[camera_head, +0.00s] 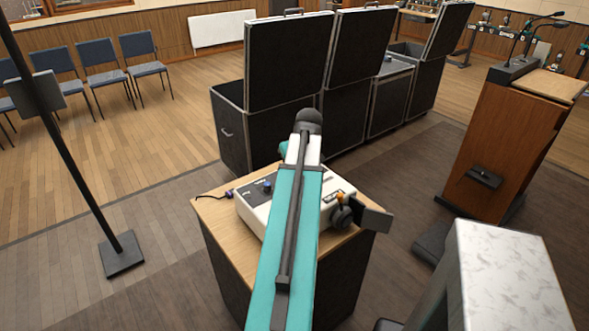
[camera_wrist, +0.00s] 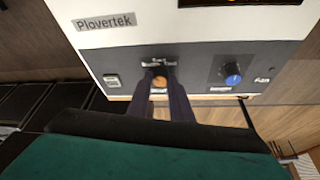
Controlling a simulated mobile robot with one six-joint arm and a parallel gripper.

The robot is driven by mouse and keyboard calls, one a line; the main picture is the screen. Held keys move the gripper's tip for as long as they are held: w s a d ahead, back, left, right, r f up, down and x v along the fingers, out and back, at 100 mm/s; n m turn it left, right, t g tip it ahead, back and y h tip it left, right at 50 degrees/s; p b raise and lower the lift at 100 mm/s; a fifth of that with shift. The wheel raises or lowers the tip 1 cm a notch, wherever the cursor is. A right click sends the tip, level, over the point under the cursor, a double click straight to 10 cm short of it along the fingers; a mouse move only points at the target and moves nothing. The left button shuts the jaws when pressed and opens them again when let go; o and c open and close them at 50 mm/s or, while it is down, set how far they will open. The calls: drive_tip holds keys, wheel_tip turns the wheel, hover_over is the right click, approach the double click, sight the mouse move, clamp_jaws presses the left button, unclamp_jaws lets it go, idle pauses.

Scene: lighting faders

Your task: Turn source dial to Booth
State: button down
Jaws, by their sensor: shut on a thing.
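The wrist view shows a white unit (camera_wrist: 190,28) marked "Plovertek" with a dark front panel (camera_wrist: 197,75). My gripper (camera_wrist: 160,80) is shut on an orange-brown dial (camera_wrist: 159,83) in the middle of that panel. The fingers stand on both sides of the dial and hide much of it. The small label above it is partly covered and I cannot read it, nor the dial's setting. A blue knob (camera_wrist: 232,72) sits right of the fingers, apart from them. In the head view the white unit (camera_head: 255,214) is partly behind my teal arm, and my gripper is not clearly visible.
The unit stands on a wooden-topped cabinet (camera_head: 215,215). A small pale button (camera_wrist: 112,80) is left of the dial. Tall black cases (camera_head: 265,120) stand behind, a wooden lectern (camera_head: 510,140) at right, a black stand (camera_head: 122,254) at left.

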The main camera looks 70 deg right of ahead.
drive_tip(key=shift+s+f+n+y, duration=0.1)
drive_tip(key=shift+s+n+y, duration=0.15)
drive_tip(key=shift+n, duration=0.35)
drive_tip(key=shift+s+n+y, duration=0.1)
drive_tip(key=shift+n+y, duration=0.15)
drive_tip(key=shift+n, duration=0.35)
drive_tip(key=shift+t, duration=0.3)
drive_tip(key=c, duration=1.6)
unclamp_jaws()
drive_tip(key=shift+w, duration=0.1)
drive_tip(key=shift+r, duration=0.2)
drive_tip(key=shift+b+v, duration=1.3)
drive_tip(key=shift+v, duration=5.5)
